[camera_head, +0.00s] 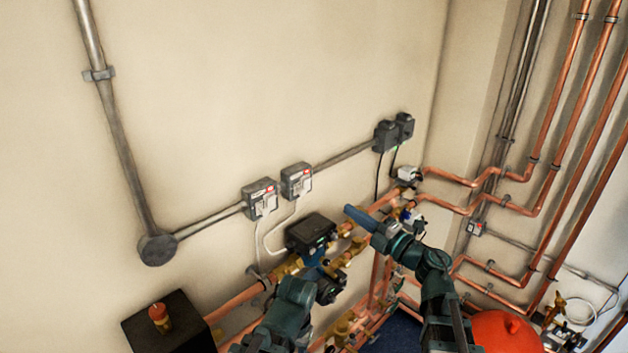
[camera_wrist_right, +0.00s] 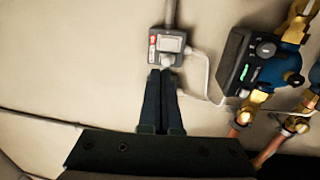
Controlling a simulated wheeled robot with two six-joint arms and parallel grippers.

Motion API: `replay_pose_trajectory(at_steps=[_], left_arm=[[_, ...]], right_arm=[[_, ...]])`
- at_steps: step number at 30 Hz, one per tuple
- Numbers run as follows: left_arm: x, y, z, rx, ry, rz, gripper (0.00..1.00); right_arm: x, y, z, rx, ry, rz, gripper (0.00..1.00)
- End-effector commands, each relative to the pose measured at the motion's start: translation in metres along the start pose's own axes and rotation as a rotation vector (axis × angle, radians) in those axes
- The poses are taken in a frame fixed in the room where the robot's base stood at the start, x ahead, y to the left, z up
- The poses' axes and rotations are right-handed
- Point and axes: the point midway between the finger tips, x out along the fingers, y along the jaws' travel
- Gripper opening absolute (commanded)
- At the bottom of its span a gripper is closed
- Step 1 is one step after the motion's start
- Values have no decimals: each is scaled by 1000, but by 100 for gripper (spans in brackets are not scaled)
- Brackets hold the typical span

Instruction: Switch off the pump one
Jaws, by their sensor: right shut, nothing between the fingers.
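Two grey switch boxes with red-marked labels sit side by side on the wall in the head view, a left box (camera_head: 260,197) and a right box (camera_head: 297,181). A dark pump head (camera_head: 311,231) is below them. My right gripper (camera_head: 350,210) is shut and empty, to the right of the pump head. In the right wrist view its closed fingertips (camera_wrist_right: 161,73) are at the lower edge of one switch box (camera_wrist_right: 168,45); I cannot tell whether they touch it, nor which box it is. My left arm shows low in the head view, but its fingers do not show.
Copper pipes (camera_head: 540,170) run along the right wall. Two dark boxes (camera_head: 386,136) are on the wall to the right. A black box (camera_head: 165,325) and a red vessel (camera_head: 505,331) are low in view.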

Motion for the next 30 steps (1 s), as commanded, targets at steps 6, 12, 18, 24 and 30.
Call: replay_pose_trajectory(at_steps=[6,12,18,24,30], left_arm=[[0,0,0,0,0,0,50],[-1,0,0,0,0,0,50],[-5,0,0,0,0,0,50],[-10,-1,1,1,0,0,50],[-14,-1,1,1,-1,0,50]], right_arm=[[0,0,-1,-3,7,-2,0],[2,0,-1,-2,7,-1,0],[29,1,0,-2,9,-1,0],[72,1,0,-2,9,-1,0],[109,1,0,0,7,-1,0]])
